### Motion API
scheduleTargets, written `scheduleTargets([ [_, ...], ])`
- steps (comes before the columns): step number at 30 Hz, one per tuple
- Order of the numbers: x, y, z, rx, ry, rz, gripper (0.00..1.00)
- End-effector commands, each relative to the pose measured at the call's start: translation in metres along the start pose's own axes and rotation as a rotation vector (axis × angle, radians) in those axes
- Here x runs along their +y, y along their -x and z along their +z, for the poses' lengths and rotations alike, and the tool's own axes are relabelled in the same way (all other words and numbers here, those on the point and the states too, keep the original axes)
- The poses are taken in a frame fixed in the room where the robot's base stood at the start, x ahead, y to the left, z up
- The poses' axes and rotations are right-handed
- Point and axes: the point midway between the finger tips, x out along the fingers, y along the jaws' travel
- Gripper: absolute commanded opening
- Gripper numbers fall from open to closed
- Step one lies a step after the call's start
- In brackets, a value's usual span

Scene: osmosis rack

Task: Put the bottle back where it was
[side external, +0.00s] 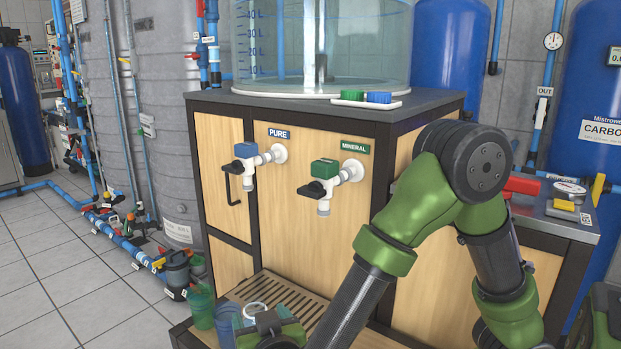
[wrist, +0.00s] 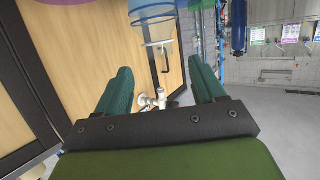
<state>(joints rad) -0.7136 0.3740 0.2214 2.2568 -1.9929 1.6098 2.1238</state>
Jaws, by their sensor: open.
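My gripper (side external: 272,326) is low at the bottom edge of the side view, in front of the slatted drip tray (side external: 300,299). In the wrist view, its two teal fingers (wrist: 160,68) stand wide apart with nothing held between them. A translucent blue vessel (wrist: 165,12), possibly the bottle, shows at the top of the wrist view, beyond the fingertips and cut by the frame. In the side view, a blue container (side external: 228,322) and a green container (side external: 201,306) stand left of my gripper. A white ring (side external: 255,309) shows just behind it. I cannot tell which is the bottle.
The wooden cabinet carries a blue-topped PURE tap (side external: 247,160) and a green-topped MINERAL tap (side external: 325,180) above the tray. A clear tank (side external: 345,45) and a small white tray with blue and green caps (side external: 367,102) are on top. Tiled floor (side external: 75,285) lies open at left.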

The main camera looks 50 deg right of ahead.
Motion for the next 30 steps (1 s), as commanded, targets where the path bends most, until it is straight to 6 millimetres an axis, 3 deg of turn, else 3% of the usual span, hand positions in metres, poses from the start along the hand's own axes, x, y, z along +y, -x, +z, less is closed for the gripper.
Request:
scheduleTargets([
  [6, 0.000, 0.028, 0.000, 0.001, -0.001, -0.001, 0.69],
  [10, 0.015, 0.026, -0.007, -0.033, 0.025, 0.056, 0.69],
  [13, 0.052, 0.013, -0.018, -0.140, 0.088, 0.179, 0.69],
  [15, 0.087, 0.007, -0.023, -0.278, 0.139, 0.267, 0.69],
  [19, 0.144, 0.013, -0.022, -0.610, 0.183, 0.308, 0.69],
  [21, 0.161, 0.022, -0.019, -0.767, 0.168, 0.242, 0.69],
  [24, 0.170, 0.037, -0.021, -0.916, 0.108, 0.068, 0.69],
  [30, 0.162, 0.055, -0.051, -0.894, -0.032, -0.317, 0.69],
])
